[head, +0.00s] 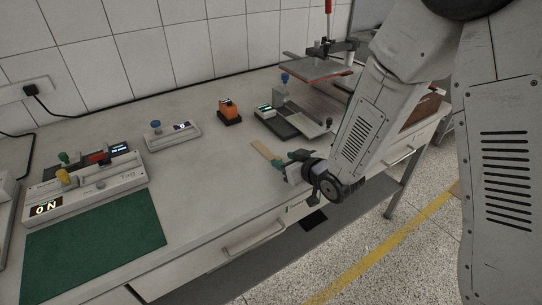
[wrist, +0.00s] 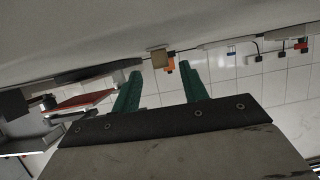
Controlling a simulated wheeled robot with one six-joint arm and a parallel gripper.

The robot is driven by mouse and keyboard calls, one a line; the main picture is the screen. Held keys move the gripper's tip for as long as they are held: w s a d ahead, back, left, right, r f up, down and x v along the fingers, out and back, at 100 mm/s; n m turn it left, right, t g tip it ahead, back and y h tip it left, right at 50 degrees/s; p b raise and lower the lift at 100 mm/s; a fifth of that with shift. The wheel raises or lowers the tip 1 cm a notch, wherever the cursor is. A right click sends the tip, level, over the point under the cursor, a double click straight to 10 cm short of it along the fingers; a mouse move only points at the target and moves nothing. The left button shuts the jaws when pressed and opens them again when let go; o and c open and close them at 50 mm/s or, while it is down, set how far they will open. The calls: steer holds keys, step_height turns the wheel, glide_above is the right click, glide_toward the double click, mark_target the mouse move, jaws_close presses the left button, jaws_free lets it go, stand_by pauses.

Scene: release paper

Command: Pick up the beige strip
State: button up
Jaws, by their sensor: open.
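The beige strip (head: 263,150) lies near the front edge of the table in the head view, pointing toward my gripper. My gripper (head: 286,160) is low at the table's front edge, just right of the strip, with green fingers. In the wrist view, which is upside down, the two green fingers of my gripper (wrist: 161,74) are apart with nothing held between them. The strip's beige end (wrist: 158,59) shows end-on beyond the fingertips, between their lines. In the head view the gripper may hide the strip's near end.
An orange device (head: 229,110) stands behind the strip. A dark tray-like device (head: 290,122) is behind my gripper, with a raised plate (head: 316,68) beyond. A green mat (head: 95,240) and switch boxes (head: 85,190) are at left. The table (head: 205,190) is clear left of the strip.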

mark_target(278, 157)
steer(key=x, duration=0.4)
steer(key=shift+w+a+f, duration=0.1)
steer(key=shift+w+a, duration=0.05)
steer(key=shift+a, duration=0.1)
steer(key=c, duration=0.9)
